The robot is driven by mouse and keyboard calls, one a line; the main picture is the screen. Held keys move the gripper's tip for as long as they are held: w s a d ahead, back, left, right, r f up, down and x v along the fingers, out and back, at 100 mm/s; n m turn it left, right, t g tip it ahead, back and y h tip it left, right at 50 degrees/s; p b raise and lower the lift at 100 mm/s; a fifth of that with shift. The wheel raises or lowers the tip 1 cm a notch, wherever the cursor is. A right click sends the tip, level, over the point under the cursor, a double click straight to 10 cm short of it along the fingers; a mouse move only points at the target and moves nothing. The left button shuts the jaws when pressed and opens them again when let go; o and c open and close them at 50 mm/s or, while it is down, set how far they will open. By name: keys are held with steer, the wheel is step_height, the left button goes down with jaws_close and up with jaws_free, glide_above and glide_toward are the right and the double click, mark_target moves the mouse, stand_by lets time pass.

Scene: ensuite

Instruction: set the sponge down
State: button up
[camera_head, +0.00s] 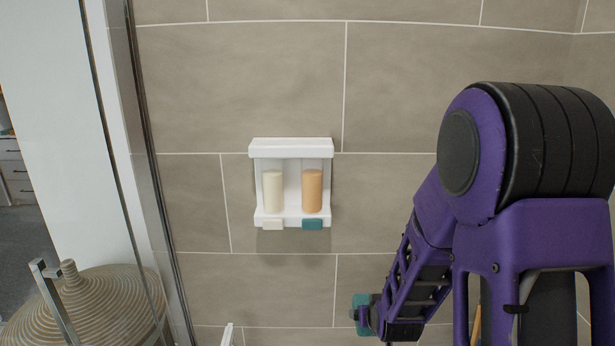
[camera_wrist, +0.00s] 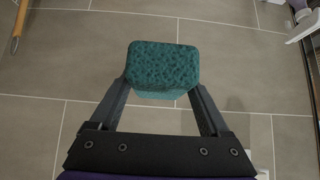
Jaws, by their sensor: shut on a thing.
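A teal sponge (camera_wrist: 163,68) is held between the two fingers of my gripper (camera_wrist: 162,90) in the wrist view. The fingers press on its left and right sides. Grey floor or wall tiles show behind it, and the sponge looks clear of them. In the head view the sponge (camera_head: 361,312) shows as a small teal piece at the end of my gripper (camera_head: 366,318), low and right of centre. My purple arm hides part of the gripper there.
A white wall dispenser (camera_head: 291,148) holds a cream bottle (camera_head: 273,192) and an orange bottle (camera_head: 312,191). A ribbed woven basket (camera_head: 95,305) stands at lower left behind a glass panel edge. A wooden-handled thing (camera_wrist: 18,30) shows at the upper left of the wrist view.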

steer(key=shift+s+r, duration=0.35)
steer(key=shift+r, duration=0.4)
steer(key=shift+s+r, duration=0.35)
steer(key=shift+r, duration=0.4)
